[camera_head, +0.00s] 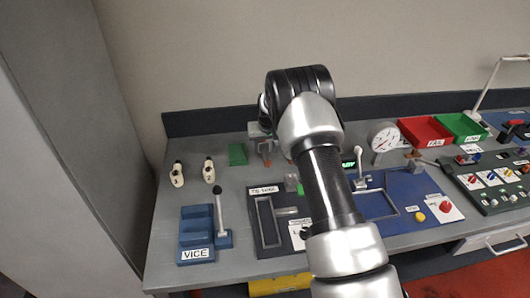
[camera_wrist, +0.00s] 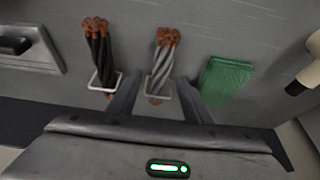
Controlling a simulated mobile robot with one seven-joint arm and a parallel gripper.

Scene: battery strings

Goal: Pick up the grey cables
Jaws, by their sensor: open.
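A similar bundle of black cables (camera_wrist: 101,60) sits in another white ring to the left, outside the fingers. In the head view my arm hides much of the spot, and only small orange-brown parts show beside it.
A green block (camera_wrist: 226,78) lies right of the grey cables, and it shows in the head view (camera_head: 237,154). A white and black object (camera_wrist: 308,72) is farther right. The blue vice (camera_head: 196,232) and a framed tray (camera_head: 262,222) stand nearer the bench front.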

